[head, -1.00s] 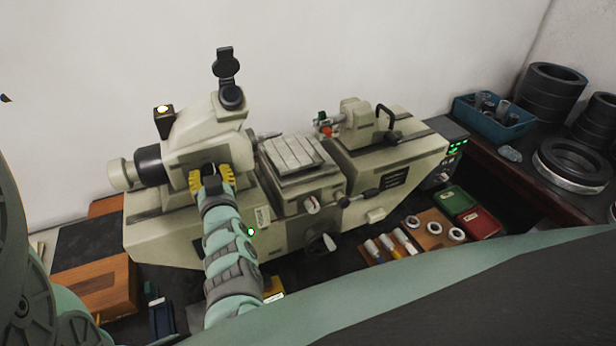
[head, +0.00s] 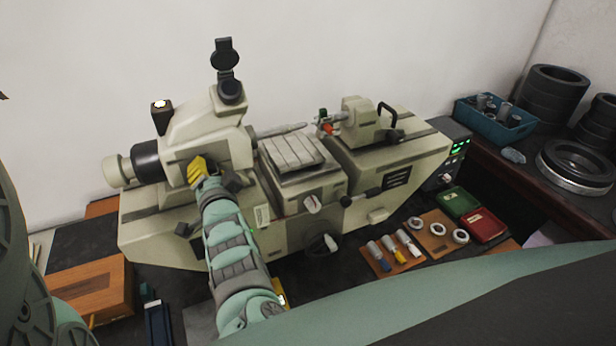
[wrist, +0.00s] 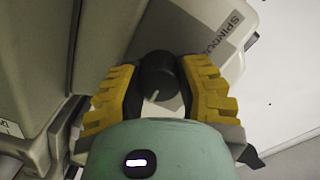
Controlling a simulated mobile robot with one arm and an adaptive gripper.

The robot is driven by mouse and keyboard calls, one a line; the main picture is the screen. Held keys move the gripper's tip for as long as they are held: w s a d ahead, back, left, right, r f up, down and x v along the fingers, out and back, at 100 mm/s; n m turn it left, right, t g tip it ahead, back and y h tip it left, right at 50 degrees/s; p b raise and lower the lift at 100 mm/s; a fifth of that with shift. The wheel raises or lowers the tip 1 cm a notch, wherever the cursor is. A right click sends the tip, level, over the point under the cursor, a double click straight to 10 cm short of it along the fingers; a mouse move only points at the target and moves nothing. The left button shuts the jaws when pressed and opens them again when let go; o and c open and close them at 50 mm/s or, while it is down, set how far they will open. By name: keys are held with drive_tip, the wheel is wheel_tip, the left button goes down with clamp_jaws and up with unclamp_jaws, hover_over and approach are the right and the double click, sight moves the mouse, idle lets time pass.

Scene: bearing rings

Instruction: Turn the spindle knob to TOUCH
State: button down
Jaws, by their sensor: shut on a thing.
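The spindle knob (wrist: 158,75) is black and round with a white pointer line, which points down in the wrist view, toward my palm. My gripper (wrist: 160,68) has its yellow fingers on both sides of the knob, shut on it. A label (wrist: 222,35) beginning "SPINDL" shows on the pale panel at upper right. No TOUCH mark can be read. In the head view my gripper (head: 198,170) is at the front of the pale measuring machine's left head (head: 213,130). The knob is hidden there by my gripper and wrist.
The machine's stage (head: 292,152) and tailstock (head: 360,120) stand to the right of my arm. A wooden box (head: 90,285) lies at lower left. Ring gauges, a green case (head: 459,201) and a red case (head: 482,224) lie at right. A blue bin (head: 495,120) stands behind.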

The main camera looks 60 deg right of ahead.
drive_tip(key=shift+m, duration=0.6)
drive_tip(key=c, duration=0.5)
unclamp_jaws()
drive_tip(key=shift+d, duration=0.1)
drive_tip(key=shift+s, duration=0.1)
drive_tip(key=v, duration=0.7)
drive_tip(key=shift+s+r, duration=0.1)
drive_tip(key=shift+s, duration=0.1)
drive_tip(key=shift+w, duration=0.1)
